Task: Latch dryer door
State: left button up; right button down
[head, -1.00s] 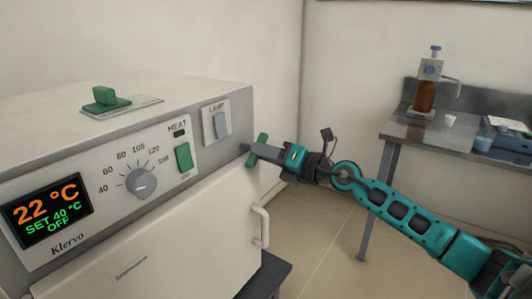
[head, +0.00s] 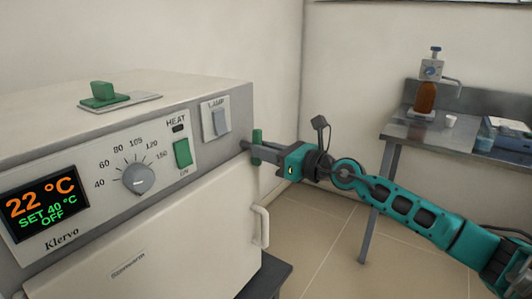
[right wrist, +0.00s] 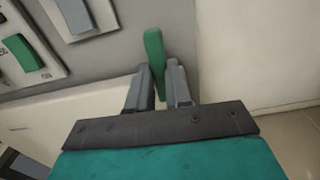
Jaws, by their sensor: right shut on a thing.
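The dryer (head: 205,101) stands at the left with its cream door (head: 185,240) below the control panel; the door looks closed. A white bar handle (head: 263,226) is on the door's right side. The green latch lever (head: 257,137) is at the dryer's right front edge and stands nearly upright. My right gripper (head: 253,150) reaches it from the right and is shut on the lever. In the right wrist view the lever (right wrist: 154,50) sits between the two grey fingers, its upper end sticking out beyond them. My left gripper is not in view.
The panel has a dial (head: 139,179), a green heat switch (head: 182,153) and a lamp switch (head: 221,122). A steel table (head: 400,130) with a brown bottle (head: 426,97) stands at the right. Open floor (head: 325,225) lies between.

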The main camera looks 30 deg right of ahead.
jog(key=shift+n, duration=0.4)
jog(key=c, duration=1)
grip_release()
jog(key=shift+c, duration=0.2)
jog(key=shift+s, duration=0.1)
pick_arm(q)
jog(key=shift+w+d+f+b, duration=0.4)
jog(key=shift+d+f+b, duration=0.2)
jog(key=shift+b, duration=0.95)
pick_arm(e)
jog(key=v, duration=1.2)
jog(key=shift+s+d, duration=0.2)
jog(key=shift+s, duration=0.15)
